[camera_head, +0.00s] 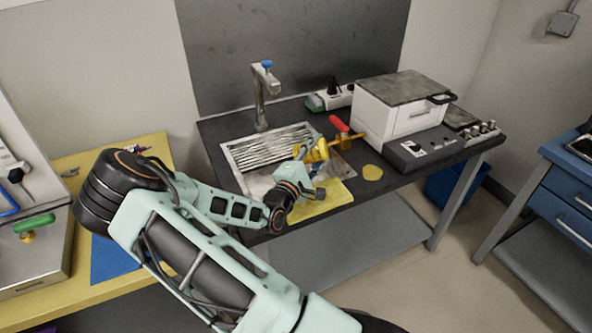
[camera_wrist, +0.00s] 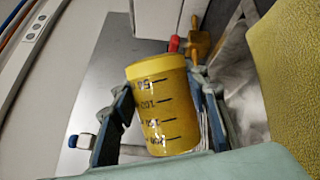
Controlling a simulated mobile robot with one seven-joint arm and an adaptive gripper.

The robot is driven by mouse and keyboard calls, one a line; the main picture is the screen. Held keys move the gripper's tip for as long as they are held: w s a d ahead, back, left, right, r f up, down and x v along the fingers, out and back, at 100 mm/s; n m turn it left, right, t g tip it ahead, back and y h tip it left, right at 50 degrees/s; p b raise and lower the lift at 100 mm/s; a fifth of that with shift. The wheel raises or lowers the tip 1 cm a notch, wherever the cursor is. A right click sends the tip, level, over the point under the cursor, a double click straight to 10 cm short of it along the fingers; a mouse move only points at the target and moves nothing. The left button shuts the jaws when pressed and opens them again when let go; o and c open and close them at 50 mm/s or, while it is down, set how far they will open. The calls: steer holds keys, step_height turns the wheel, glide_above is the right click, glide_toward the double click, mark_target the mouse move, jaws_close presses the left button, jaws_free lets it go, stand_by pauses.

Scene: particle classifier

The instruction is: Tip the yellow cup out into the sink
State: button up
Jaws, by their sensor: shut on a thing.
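The yellow cup (camera_wrist: 162,108), with black graduation marks, is between the two fingers of my gripper (camera_wrist: 165,115) in the wrist view. The fingers press on it from both sides. In the head view the cup (camera_head: 316,151) shows at the end of my gripper (camera_head: 303,155), above the right part of the sink (camera_head: 238,155). It looks tilted there, but I cannot see its mouth or whether anything is inside. The sink is a steel basin with a ribbed drainer, partly hidden by my arm.
A faucet (camera_head: 262,95) with a blue top stands behind the sink. A red-handled yellow object (camera_head: 340,127) lies right of the cup. A white box with a dark lid (camera_head: 405,110) stands farther right. A yellow cloth (camera_head: 325,203) and a yellow disc (camera_head: 372,173) lie at the counter's front.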

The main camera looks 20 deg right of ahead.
steer(key=shift+s+d+f+m+y, duration=0.2)
steer(key=shift+d+f+m+y, duration=0.15)
steer(key=shift+f+m, duration=0.45)
steer(key=m, duration=0.1)
steer(key=f+m+y+b, duration=0.1)
steer(key=d+m+g+b, duration=0.1)
steer(key=shift+s+f+y, duration=0.25)
steer(key=shift+f, duration=0.15)
steer(key=shift+s+d+r+m+y, duration=0.15)
steer(key=shift+d+m+y, duration=0.15)
steer(key=shift+m, duration=0.1)
steer(key=shift+s+d+r+m+y, duration=0.1)
steer(key=shift+s+d+m+y, duration=0.1)
steer(key=shift+d+m, duration=0.15)
steer(key=shift+s+d+f+m+t+y+b, duration=0.35)
steer(key=shift+m+y+b, duration=0.7)
steer(key=shift+m+b, duration=0.95)
steer(key=shift+s+d+f+m+t+y+b, duration=0.1)
steer(key=shift+d+m+t+y+b, duration=0.35)
steer(key=shift+m+y+b, duration=1.55)
steer(key=shift+s+d+f+m+t+y+b, duration=0.25)
steer(key=shift+m+b, duration=0.6)
steer(key=shift+b, duration=2.25)
steer(key=shift+w+d, duration=0.1)
